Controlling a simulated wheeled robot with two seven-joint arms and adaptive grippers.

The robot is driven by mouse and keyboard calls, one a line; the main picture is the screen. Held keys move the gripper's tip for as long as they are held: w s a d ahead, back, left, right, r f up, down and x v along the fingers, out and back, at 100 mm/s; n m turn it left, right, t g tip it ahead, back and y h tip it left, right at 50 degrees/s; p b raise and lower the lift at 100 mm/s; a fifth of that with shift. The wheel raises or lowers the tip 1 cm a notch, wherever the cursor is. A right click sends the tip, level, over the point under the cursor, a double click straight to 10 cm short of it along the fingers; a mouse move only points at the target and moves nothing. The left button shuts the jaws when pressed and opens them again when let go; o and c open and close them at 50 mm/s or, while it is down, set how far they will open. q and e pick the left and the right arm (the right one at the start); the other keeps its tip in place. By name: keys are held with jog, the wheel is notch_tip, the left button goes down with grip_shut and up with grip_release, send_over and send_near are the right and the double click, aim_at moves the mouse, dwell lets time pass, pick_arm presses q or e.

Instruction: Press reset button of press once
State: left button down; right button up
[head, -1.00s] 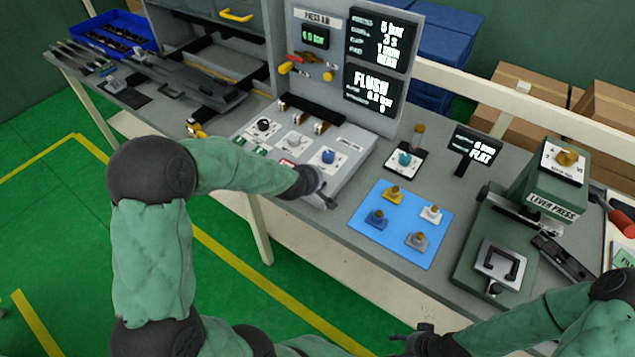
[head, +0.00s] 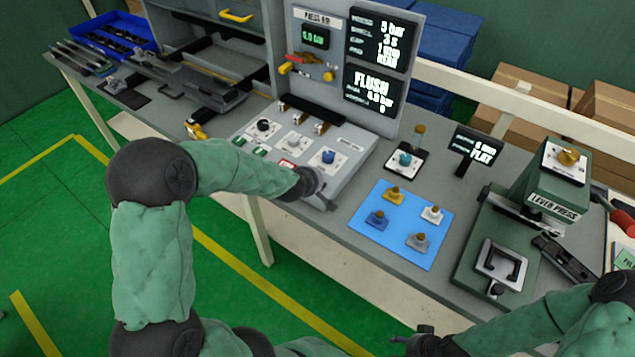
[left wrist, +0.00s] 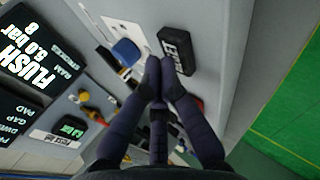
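The press (head: 345,118) stands at the back middle, with an upright display panel and a sloped console of knobs. My left gripper (head: 326,203) is at the console's front right corner in the head view. In the head view the arm hides this block. My right gripper (head: 408,341) is low at the bottom edge, its fingers unclear.
A blue knob (head: 328,157) on a white plate is close to the left gripper. A blue mat (head: 401,227) with several small clips lies to the right. A green lever press (head: 535,205) stands farther right. Open floor lies in front of the bench.

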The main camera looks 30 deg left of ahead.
pick_arm(q)
jog(key=shift+f, duration=0.15)
dwell(0.5)
jog(key=shift+r+p, duration=0.75)
jog(key=shift+r, duration=0.2)
notch_tip(320, 180, up, 5)
jog(key=p, duration=0.4)
jog(key=shift+p, duration=0.35)
dwell(0.3)
